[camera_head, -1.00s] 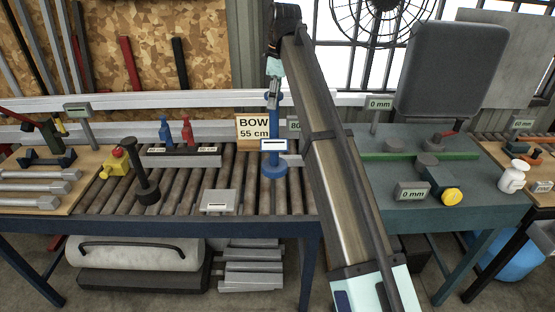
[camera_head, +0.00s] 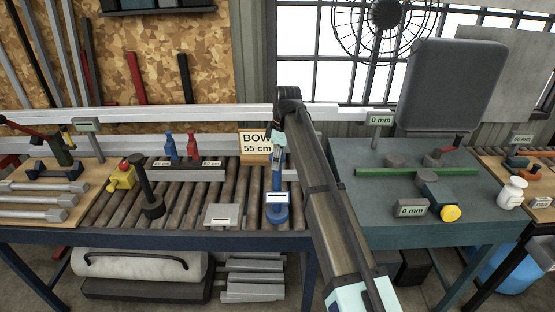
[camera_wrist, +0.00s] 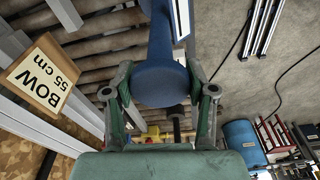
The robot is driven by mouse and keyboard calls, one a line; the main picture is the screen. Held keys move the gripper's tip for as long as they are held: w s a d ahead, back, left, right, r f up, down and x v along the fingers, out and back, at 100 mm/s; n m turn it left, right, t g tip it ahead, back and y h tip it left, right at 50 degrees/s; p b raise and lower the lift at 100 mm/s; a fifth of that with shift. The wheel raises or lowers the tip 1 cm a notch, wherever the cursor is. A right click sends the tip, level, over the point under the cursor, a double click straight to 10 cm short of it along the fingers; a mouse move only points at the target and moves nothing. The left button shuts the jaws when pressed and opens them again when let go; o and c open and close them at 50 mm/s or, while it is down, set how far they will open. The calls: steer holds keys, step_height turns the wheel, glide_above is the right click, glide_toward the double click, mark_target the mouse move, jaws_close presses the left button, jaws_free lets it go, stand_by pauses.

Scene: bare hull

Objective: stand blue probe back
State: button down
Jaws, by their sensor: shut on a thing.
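The blue probe (camera_head: 276,211) has a round blue foot and a white label, and it is upright in the head view over the front part of the roller table. My gripper (camera_head: 279,142) is shut on its upper part. In the wrist view the blue probe (camera_wrist: 160,84) is between the two green fingers of my gripper (camera_wrist: 160,100). I cannot tell whether the foot touches the rollers (camera_head: 190,205).
The BOW 55 cm sign (camera_head: 254,142) stands just behind and left of the probe. A grey label block (camera_head: 222,216) and a dark post (camera_head: 150,190) are to its left. Small blue (camera_head: 170,146) and red (camera_head: 193,147) pieces stand farther back. A teal table (camera_head: 375,220) is on the right.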

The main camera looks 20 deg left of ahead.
steer(key=shift+f, duration=0.5)
steer(key=shift+f, duration=0.2)
steer(key=shift+c, duration=1.8)
jaws_free()
steer(key=shift+r, duration=0.1)
steer(key=r+b, duration=0.1)
steer(key=r, duration=0.3)
steer(key=d+r+b, duration=0.1)
steer(key=r, duration=0.3)
steer(key=r+b, duration=0.1)
steer(key=r, duration=0.3)
steer(key=shift+w+d, duration=0.1)
steer(key=shift+d, duration=0.15)
